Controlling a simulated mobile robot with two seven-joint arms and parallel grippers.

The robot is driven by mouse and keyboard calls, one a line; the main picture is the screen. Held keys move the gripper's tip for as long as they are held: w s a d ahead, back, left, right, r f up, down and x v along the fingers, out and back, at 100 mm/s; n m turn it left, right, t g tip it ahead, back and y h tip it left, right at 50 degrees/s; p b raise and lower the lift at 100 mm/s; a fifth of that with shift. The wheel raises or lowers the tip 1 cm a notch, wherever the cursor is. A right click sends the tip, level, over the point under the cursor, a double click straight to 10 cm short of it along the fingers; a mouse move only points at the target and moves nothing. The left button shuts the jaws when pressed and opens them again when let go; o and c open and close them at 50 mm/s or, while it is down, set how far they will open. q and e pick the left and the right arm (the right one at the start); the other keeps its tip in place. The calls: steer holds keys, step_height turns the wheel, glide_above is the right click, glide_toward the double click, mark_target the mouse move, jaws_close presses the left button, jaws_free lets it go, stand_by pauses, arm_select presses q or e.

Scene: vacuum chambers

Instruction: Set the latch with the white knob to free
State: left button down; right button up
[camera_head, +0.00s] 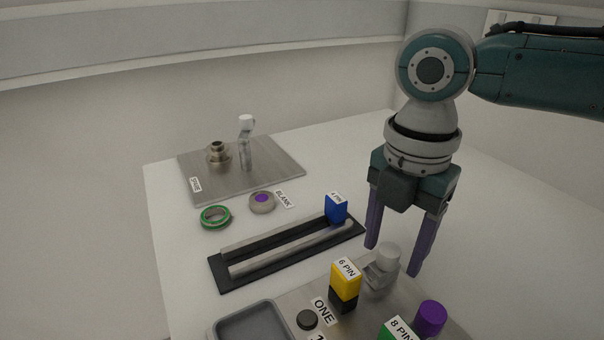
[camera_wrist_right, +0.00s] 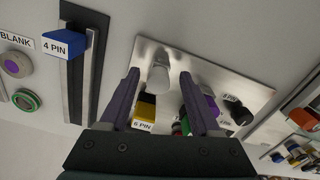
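A pale, whitish knob (camera_head: 388,256) stands on a small metal bracket on the near metal plate (camera_head: 285,302). It also shows in the right wrist view (camera_wrist_right: 158,78). My right gripper (camera_head: 393,260) points down around or just above this knob, fingers open. In the wrist view the knob lies between the fingertips (camera_wrist_right: 159,80); I cannot tell whether they touch it. Another white-topped upright piece (camera_head: 246,122) stands on the far metal plate (camera_head: 275,160). The frames do not show clearly which has the latch, nor its setting. My left gripper is not in view.
A blue 4 PIN block (camera_head: 336,209) stands at a black rail's end (camera_head: 222,280). A green ring (camera_head: 215,217) lies left. The table's right is clear.

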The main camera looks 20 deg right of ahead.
mark_target(392, 249)
step_height(392, 249, up, 10)
steer(key=p, duration=0.1)
stand_by(0.5)
steer(key=shift+a, duration=0.1)
